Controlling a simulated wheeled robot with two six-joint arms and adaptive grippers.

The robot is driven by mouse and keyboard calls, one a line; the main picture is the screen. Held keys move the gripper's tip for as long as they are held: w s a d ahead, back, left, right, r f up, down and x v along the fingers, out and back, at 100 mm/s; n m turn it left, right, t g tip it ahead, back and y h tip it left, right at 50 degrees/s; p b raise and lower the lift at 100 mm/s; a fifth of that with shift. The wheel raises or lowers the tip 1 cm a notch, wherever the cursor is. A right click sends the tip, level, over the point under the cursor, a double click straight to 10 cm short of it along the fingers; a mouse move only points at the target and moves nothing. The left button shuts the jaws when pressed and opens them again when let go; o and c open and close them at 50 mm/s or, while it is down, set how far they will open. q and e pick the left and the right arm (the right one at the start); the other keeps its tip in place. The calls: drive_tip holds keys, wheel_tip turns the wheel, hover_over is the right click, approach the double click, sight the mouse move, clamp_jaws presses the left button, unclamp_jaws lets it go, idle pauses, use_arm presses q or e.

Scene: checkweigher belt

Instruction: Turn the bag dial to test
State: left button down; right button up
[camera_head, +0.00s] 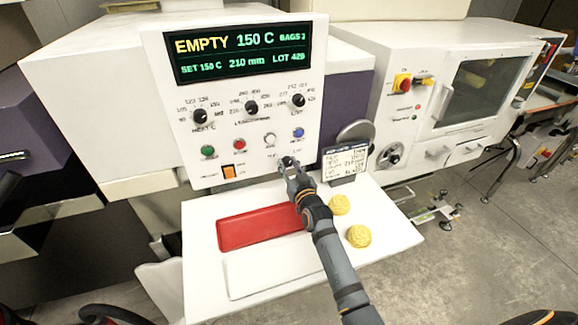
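Three black dials sit in a row below the display: left (200,116), middle (251,107) and right (298,100). My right gripper (289,164) is at the panel's lower right, below the blue button (298,132). Small print shows beside its fingertips, too blurred to read surely. The gripper covers the spot there, so I cannot make out a bag dial or its pointer. Whether the fingers are closed on something is unclear. My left gripper is out of view.
Green (208,150), red (239,144) and white (269,139) buttons and an orange switch (228,171) are nearby. A printed card (345,160) stands right of the gripper.

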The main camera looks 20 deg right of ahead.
clamp_jaws()
drive_tip(key=shift+f+n+b, duration=0.1)
drive_tip(key=shift+n+b, duration=0.7)
drive_tip(key=shift+n, duration=0.2)
drive_tip(key=n+b, duration=0.1)
drive_tip(key=n, duration=0.1)
drive_tip(key=shift+n, duration=0.3)
drive_tip(key=n+b, duration=0.1)
drive_tip(key=n, duration=0.2)
drive_tip(key=shift+n+b, duration=0.7)
drive_tip(key=shift+n, duration=1.4)
